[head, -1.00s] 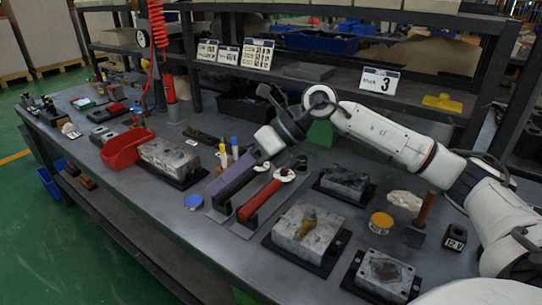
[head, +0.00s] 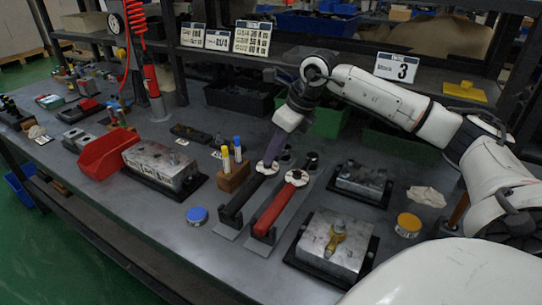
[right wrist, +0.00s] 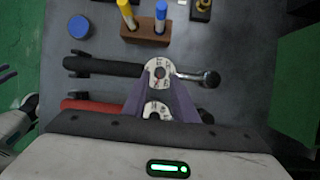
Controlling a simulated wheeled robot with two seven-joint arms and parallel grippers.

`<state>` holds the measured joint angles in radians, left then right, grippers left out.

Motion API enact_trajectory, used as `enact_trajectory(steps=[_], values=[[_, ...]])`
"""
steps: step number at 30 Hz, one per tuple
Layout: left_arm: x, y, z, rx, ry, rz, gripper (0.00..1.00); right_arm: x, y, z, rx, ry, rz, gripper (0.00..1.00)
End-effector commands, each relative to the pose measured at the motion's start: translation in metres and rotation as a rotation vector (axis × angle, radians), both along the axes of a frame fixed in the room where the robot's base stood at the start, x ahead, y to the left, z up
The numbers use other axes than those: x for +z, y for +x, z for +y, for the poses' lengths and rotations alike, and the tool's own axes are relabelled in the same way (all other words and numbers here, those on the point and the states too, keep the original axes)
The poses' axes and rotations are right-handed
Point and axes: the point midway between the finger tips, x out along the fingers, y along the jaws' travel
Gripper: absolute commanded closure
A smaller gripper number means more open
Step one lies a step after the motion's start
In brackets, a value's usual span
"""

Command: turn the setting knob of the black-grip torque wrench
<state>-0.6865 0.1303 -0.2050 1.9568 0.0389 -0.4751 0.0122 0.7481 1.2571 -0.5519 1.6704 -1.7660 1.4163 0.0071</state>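The black-grip torque wrench (head: 243,199) lies on a grey strip on the bench. Its white setting knob (head: 267,167) has dark marks and a dark centre. In the right wrist view the same knob (right wrist: 158,72) shows between the grip and the steel head. My right gripper (head: 272,158) points down at this knob. In the right wrist view its purple fingers (right wrist: 159,80) are apart, with their tips close to the knob's two sides; I cannot tell if they touch it. The red-grip torque wrench (head: 273,212) lies alongside.
A wooden holder (head: 233,176) with yellow and blue sticks stands close left of the wrenches. Valve blocks (head: 335,240) sit right and front, another (head: 160,165) left. A red bin (head: 108,153) and a blue cap (head: 197,215) are also left. A shelf runs behind.

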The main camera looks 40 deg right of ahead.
Motion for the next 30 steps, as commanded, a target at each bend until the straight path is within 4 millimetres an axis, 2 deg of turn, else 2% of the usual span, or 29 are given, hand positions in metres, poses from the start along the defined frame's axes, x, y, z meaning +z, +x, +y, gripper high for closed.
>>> enact_trajectory(steps=[3,6,15,16,20,21,30], values=[[0.0,0.0,0.0,0.0,0.0,0.0,0.68,-0.014,0.006,0.003,0.001,0.002,0.001,0.75],[0.0,0.0,0.0,0.0,0.0,0.0,0.68,-0.02,0.008,0.003,0.0,0.001,-0.001,0.75],[0.0,0.0,0.0,-0.001,0.001,0.001,0.68,-0.023,0.009,0.003,0.001,0.001,-0.001,0.75],[0.0,0.0,0.0,-0.001,0.001,0.001,0.68,-0.023,0.009,0.003,0.001,0.001,-0.001,0.76],[0.0,0.0,0.0,-0.001,0.001,0.001,0.68,-0.023,0.009,0.003,0.001,0.001,-0.001,0.98],[0.0,0.0,0.0,-0.001,0.001,0.001,0.68,-0.023,0.009,0.003,0.001,0.001,-0.001,1.0],[0.002,0.0,0.0,0.001,0.001,0.0,0.68,-0.022,0.009,0.003,0.033,0.001,0.0,1.0]])
